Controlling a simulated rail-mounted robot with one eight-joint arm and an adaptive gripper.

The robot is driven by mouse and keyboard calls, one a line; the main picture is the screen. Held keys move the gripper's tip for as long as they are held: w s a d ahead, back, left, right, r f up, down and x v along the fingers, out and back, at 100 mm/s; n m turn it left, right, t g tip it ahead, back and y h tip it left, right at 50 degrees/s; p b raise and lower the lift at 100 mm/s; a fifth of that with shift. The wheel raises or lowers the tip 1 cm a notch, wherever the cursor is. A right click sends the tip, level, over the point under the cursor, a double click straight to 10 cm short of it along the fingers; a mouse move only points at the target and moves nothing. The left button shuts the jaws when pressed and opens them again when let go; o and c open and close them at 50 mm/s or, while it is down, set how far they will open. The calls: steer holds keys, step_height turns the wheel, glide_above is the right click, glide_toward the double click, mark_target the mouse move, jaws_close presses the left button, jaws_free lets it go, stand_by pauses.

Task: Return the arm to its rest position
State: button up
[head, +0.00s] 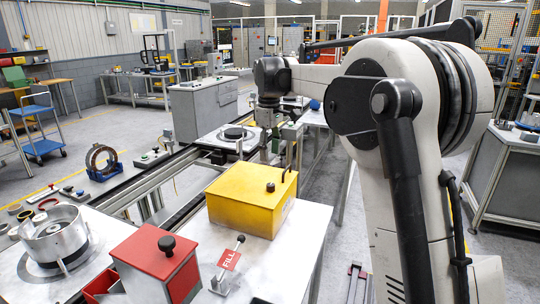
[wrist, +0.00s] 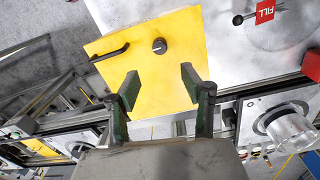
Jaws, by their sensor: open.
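My arm (head: 395,110) reaches forward from the right side of the head view, with its wrist end above the far side of the benches. My gripper (wrist: 160,84) is open in the wrist view, with its two dark green fingers apart and nothing between them. It points towards the yellow box (wrist: 120,60), which shows beyond the fingertips. In the head view the yellow box (head: 240,205) stands on the white bench, and the gripper's fingers are hard to make out behind it. I cannot tell the exact gap between fingers and box.
A red box (head: 150,265) with a black knob and a red FILL tag (head: 229,260) stand in front of the yellow box. A metal clutch housing (head: 53,238) sits at the left. A rail line (head: 160,175) runs behind. A grey cabinet (head: 203,108) stands farther back.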

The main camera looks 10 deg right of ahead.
steer(key=s+r+m+t, duration=0.3)
steer(key=s+m+t, duration=0.15)
steer(key=s, duration=1.75)
steer(key=s+f+m+t, duration=0.1)
steer(key=s+f+m, duration=0.1)
steer(key=s+f, duration=0.3)
steer(key=s+f+m+t, duration=0.1)
steer(key=s+f, duration=0.5)
steer(key=s, duration=0.7)
steer(key=shift+s+f+m, duration=0.15)
steer(key=shift+s+m, duration=0.25)
steer(key=shift+m, duration=0.35)
steer(key=shift+d+t, duration=0.1)
steer(key=shift+t, duration=0.15)
